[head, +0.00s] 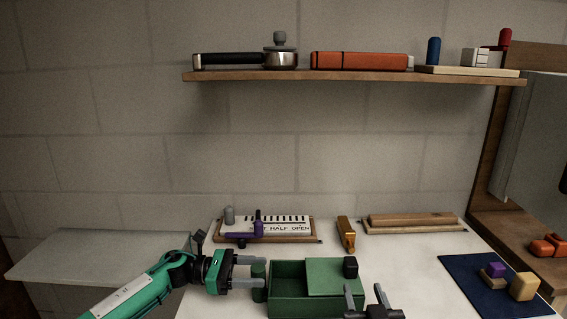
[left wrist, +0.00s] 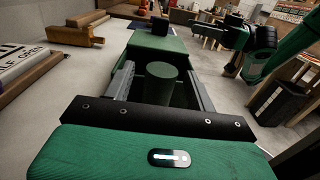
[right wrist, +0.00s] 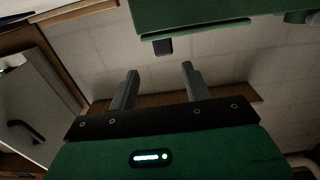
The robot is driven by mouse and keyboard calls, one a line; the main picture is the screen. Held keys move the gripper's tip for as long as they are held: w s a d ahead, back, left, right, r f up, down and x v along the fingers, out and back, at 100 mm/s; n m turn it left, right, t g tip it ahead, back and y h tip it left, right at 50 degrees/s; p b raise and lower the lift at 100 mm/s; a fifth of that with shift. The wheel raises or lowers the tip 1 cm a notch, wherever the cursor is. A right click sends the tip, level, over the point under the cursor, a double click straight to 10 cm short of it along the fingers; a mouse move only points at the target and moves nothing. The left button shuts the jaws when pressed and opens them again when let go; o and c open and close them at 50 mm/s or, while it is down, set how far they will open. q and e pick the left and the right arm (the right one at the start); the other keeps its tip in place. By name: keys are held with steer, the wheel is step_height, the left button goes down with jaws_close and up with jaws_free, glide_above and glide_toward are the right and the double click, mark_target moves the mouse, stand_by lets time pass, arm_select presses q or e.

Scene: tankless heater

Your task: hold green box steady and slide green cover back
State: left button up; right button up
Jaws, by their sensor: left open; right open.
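The green box (head: 290,307) stands on the white table, open on its left side. Its green cover (head: 325,273) lies over the right part, with a black knob (head: 350,266) near its right end. A green cylindrical post (head: 259,268) stands at the box's left end. My left gripper (head: 263,271) is open, its fingers on either side of the post; the left wrist view shows the post (left wrist: 162,82) between them. My right gripper (head: 367,290) is open and empty, near the box's front right. The right wrist view shows the black knob (right wrist: 162,46) beyond its fingers.
Behind the box are a lettered board (head: 270,226), an orange-yellow block (head: 346,234) and a wooden block (head: 412,220). A blue mat (head: 470,290) with small blocks lies at right. A wall shelf (head: 350,76) hangs above. The table between the box and mat is clear.

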arm_select(q)
steer(key=a, duration=1.1)
steer(key=shift+w, duration=0.1)
